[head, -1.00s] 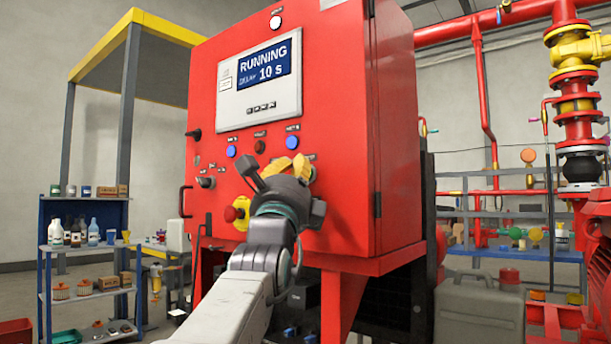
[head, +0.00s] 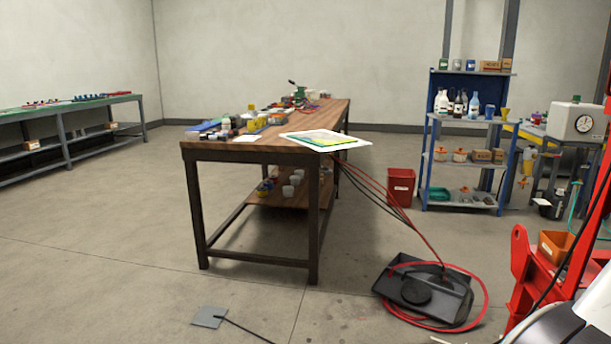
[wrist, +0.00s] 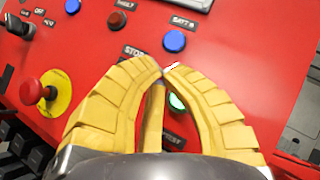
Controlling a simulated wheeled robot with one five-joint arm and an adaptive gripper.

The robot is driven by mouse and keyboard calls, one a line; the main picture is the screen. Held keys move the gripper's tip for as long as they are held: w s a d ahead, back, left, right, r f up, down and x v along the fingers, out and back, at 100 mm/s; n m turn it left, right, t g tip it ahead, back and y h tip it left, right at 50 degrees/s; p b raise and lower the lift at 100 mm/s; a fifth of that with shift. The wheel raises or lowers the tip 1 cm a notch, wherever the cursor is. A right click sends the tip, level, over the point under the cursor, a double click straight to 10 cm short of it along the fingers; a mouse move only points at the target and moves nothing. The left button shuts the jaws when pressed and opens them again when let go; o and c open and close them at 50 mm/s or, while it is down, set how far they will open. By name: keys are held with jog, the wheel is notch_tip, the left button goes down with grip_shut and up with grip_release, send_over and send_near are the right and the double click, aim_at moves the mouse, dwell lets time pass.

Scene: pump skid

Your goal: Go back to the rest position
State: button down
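In the wrist view, my gripper (wrist: 163,74) has its yellow fingers together at the tips, with nothing seen held between them. It is in front of the red control panel (wrist: 230,45). A lit green button (wrist: 177,101) shows partly behind the fingers. Above the tips are a blue button (wrist: 175,41) and a dark red one (wrist: 117,20). A red mushroom button on a yellow disc (wrist: 57,97) is at the left. I cannot tell whether the fingertips touch the panel. The gripper is not in the head view.
In the head view, a wooden workbench (head: 240,152) stands in mid-floor, with a black tray (head: 455,301) and red hose (head: 482,289) on the floor to its right. A blue shelf (head: 428,185) and red bin (head: 401,188) stand behind.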

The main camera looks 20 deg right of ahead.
jog(key=w+a+f+n+t+y+p, duration=0.25)
jog(key=w+n+t+y+p, duration=0.55)
jog(key=w, duration=0.9)
jog(key=w+a+f+n+t+y+p, duration=0.2)
jog(key=w+a+f+n+y+p, duration=0.4)
jog(key=w+a+n+p, duration=0.55)
jog(key=w+a+f+n+g+y+p, duration=0.1)
jog(key=a+f+n+y+p, duration=0.25)
jog(key=a+n, duration=0.4)
jog(key=w+a+f+n+y+p, duration=0.1)
jog(key=a+f+n+y+p, duration=0.3)
jog(key=a, duration=0.7)
jog(key=s+a+f+n+g+y+p, duration=0.2)
jog(key=s+a+n+g+p, duration=0.3)
jog(key=s+a+n+p, duration=0.4)
jog(key=s+a+n+y, duration=0.1)
jog(key=s+a+n, duration=0.2)
jog(key=a+n, duration=0.1)
jog(key=shift+s+a+f, duration=0.15)
jog(key=shift+s+a, duration=0.15)
jog(key=shift+a, duration=0.15)
